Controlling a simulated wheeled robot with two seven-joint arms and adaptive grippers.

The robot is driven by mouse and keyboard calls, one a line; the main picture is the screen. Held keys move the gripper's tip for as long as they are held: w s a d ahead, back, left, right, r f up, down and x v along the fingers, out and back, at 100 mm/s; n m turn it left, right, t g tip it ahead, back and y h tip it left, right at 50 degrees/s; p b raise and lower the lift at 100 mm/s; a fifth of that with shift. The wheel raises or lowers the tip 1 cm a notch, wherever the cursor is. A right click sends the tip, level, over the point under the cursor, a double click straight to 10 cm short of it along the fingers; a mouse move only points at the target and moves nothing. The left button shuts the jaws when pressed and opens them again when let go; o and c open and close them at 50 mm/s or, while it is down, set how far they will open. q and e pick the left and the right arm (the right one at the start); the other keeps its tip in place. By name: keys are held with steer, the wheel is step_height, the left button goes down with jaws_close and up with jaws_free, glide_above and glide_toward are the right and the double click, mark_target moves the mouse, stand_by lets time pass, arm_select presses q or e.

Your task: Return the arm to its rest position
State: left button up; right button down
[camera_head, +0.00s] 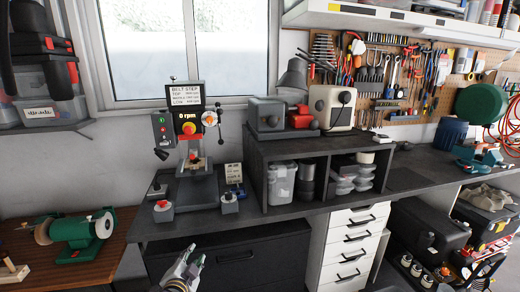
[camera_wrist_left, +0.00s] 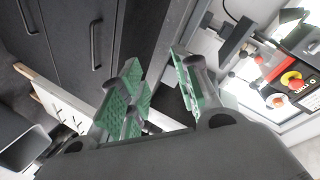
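My left gripper (camera_head: 188,262) shows at the bottom of the head view, in front of the dark cabinet (camera_head: 236,258) below the bench. In the left wrist view its two green-padded fingers (camera_wrist_left: 156,88) are spread apart with nothing between them. Most of my left arm is out of the frame. My right arm and right gripper are in neither view.
A drill press (camera_head: 190,130) stands on the dark bench (camera_head: 290,210) beyond the gripper. A red button box (camera_head: 162,211) sits near its front edge. White drawers (camera_head: 350,240) stand to the right, a green grinder (camera_head: 85,232) to the left.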

arm_select(q)
steer(key=s+f+n+g, duration=0.4)
steer(key=s+f+g, duration=0.25)
steer(key=s, duration=0.65)
steer(key=s+f+n+g, duration=0.45)
steer(key=s+f, duration=0.25)
steer(key=s, duration=0.6)
step_height(320, 180, down, 32)
steer(key=s+a+g, duration=0.1)
steer(key=s+a, duration=0.1)
steer(key=s+a+f, duration=0.2)
steer(key=s+f, duration=0.8)
steer(key=s, duration=0.1)
steer(key=s+a+f+m+g, duration=0.1)
steer(key=s+a+f, duration=0.2)
steer(key=s+f, duration=0.7)
steer(key=shift+s+f, duration=0.15)
steer(key=shift+s, duration=0.25)
